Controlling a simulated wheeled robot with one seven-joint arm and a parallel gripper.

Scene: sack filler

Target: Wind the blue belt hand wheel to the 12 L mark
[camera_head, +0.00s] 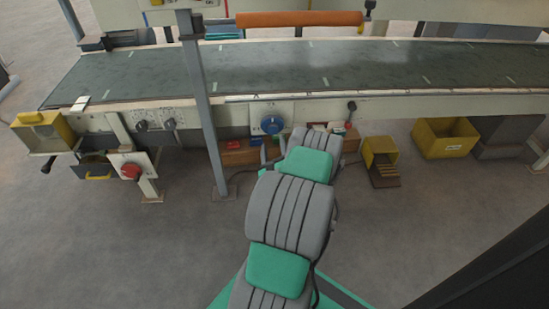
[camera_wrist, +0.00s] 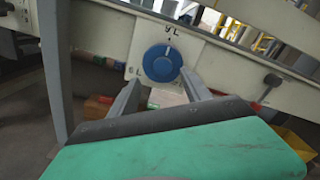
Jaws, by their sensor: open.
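The blue hand wheel (camera_head: 272,124) sits on a pale plate on the front rail of the conveyor. In the wrist view the round wheel (camera_wrist: 162,63) is just beyond my gripper (camera_wrist: 160,88), with a lighter pointer line across its face. Marks with an "L" show above it and at its lower left; their numbers are too blurred to read surely. My gripper's two fingers are apart, one toward each lower side of the wheel, with nothing between them. Whether they touch the wheel cannot be told. In the head view my arm hides part of the gripper.
A grey post (camera_head: 205,110) stands left of the wheel. A black-knobbed lever (camera_head: 351,112) is to its right. A red knob (camera_head: 131,171) is at far left. Yellow bins (camera_head: 440,146) stand under the belt (camera_head: 300,65) at right. The floor in front is open.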

